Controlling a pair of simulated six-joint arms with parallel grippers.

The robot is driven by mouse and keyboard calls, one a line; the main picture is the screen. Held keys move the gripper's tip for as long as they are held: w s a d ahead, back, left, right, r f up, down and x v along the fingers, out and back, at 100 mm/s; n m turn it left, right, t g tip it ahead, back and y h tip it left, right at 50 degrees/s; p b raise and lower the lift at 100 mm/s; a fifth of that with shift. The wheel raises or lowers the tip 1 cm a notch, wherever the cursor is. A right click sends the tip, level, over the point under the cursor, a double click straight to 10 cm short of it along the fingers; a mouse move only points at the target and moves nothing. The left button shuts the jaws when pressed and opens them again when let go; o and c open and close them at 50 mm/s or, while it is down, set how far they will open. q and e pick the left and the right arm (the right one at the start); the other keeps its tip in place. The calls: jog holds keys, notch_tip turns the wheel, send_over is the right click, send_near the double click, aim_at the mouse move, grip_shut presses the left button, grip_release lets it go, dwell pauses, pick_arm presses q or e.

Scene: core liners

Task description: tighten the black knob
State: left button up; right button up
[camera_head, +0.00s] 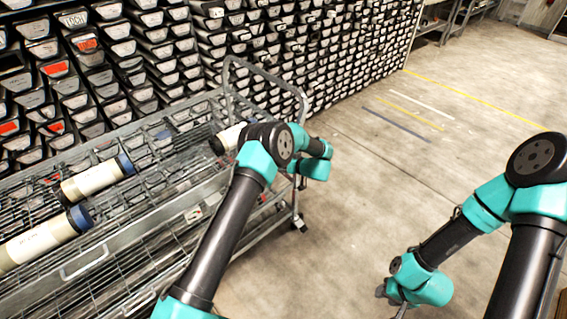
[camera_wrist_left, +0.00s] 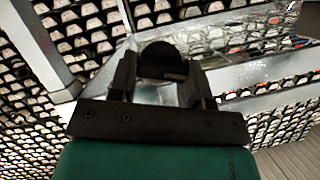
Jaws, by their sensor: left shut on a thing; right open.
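In the left wrist view, a round black knob (camera_wrist_left: 160,56) sits between the two black fingers of my left gripper (camera_wrist_left: 160,70), which is shut on it. In the head view, a pale core liner with a dark end (camera_head: 217,144) lies on the wire trolley beside my left arm. My left gripper is hidden there behind my own arm links, so I cannot tell how the knob sits on the liner. My right gripper (camera_head: 384,291) is low over the floor at the right, far from the trolley, open and mostly hidden by its wrist.
Two pale liners with blue caps, one upper (camera_head: 97,180) and one lower (camera_head: 42,242), lie on the wire trolley (camera_head: 105,245). Racks of stacked trays (camera_head: 330,50) stand behind it. The concrete floor (camera_head: 350,190) between my arms is clear.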

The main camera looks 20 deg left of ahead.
pick_arm(q)
jog(key=m, duration=0.1)
jog(key=m+g+y, duration=0.1)
jog(key=m, duration=0.1)
jog(key=m+y, duration=0.1)
jog(key=shift+w+d+f+m+g, duration=0.2)
jog(key=shift+f+m+g, duration=0.1)
jog(key=shift+g, duration=0.1)
jog(key=m+y, duration=0.1)
jog(key=m, duration=0.1)
jog(key=shift+f+m+g+y, duration=0.1)
jog(key=shift+m+g+y, duration=0.2)
jog(key=shift+m+y, duration=0.8)
jog(key=shift+m, duration=0.8)
jog(key=o, duration=0.9)
jog(key=shift+d, duration=0.1)
jog(key=s+d, duration=0.1)
jog(key=d, duration=0.4)
jog(key=s+d, duration=0.1)
jog(key=d, duration=0.5)
jog(key=s+d, duration=0.1)
jog(key=d, duration=0.5)
jog(key=shift+f, duration=0.1)
